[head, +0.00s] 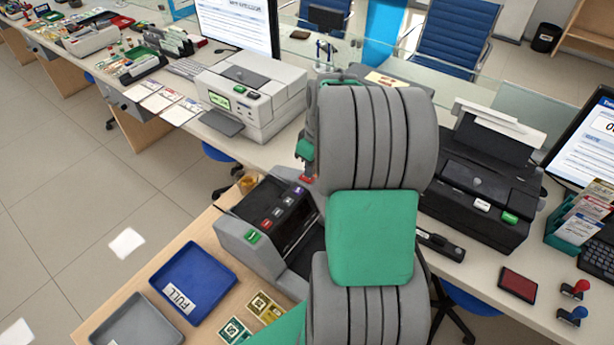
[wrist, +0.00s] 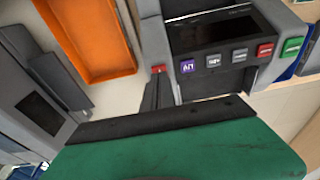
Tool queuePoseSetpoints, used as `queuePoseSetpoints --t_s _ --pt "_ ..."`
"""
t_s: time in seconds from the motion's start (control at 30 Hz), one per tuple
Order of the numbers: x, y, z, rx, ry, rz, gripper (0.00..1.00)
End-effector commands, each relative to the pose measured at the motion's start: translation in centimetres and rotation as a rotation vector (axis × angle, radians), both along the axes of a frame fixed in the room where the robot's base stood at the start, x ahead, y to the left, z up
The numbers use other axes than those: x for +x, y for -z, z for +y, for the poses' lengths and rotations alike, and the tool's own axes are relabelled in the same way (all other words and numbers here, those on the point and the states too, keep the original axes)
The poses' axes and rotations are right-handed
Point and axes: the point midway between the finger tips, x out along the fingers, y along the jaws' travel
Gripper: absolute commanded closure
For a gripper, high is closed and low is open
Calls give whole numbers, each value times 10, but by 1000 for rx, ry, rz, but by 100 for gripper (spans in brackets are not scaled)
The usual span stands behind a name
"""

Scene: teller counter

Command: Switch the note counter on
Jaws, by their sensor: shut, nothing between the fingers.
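The note counter (head: 252,238) is a grey machine on the wooden desk, left of my arm in the head view. It has a row of purple, grey, red and green buttons, and its panel (wrist: 213,31) looks dark in the wrist view. A small red switch (wrist: 159,69) shows beside the purple button; a red spot (head: 307,179) also shows at the counter's far end in the head view. My gripper (wrist: 157,84) is shut and empty, its narrow dark fingers pointing at the red switch. Whether they touch it I cannot tell. My arm hides the gripper in the head view.
A blue tray marked FULL (head: 193,283) and a grey tray (head: 136,322) lie left of the counter, with banknote bundles (head: 265,307) nearby. A white printer (head: 252,95) and a black printer (head: 480,185) stand behind. An orange tray (wrist: 92,35) shows in the wrist view.

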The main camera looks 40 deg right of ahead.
Motion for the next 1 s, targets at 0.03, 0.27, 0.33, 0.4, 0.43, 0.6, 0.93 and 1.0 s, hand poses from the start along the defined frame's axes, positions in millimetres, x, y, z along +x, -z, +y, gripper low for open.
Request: queuePoseSetpoints --t_s 0.03,0.27,0.33,0.4,0.43,0.6,0.93,1.0 --pt "0 2 0 0 0 0 100" --pt "0 5 0 0 0 0 100" --pt "0 6 0 0 0 0 100" --pt "0 7 0 0 0 0 100" --pt "0 8 0 0 0 0 100" --pt "0 10 0 0 0 0 100" --pt "0 15 0 0 0 0 100" --pt "0 16 0 1 0 0 100"
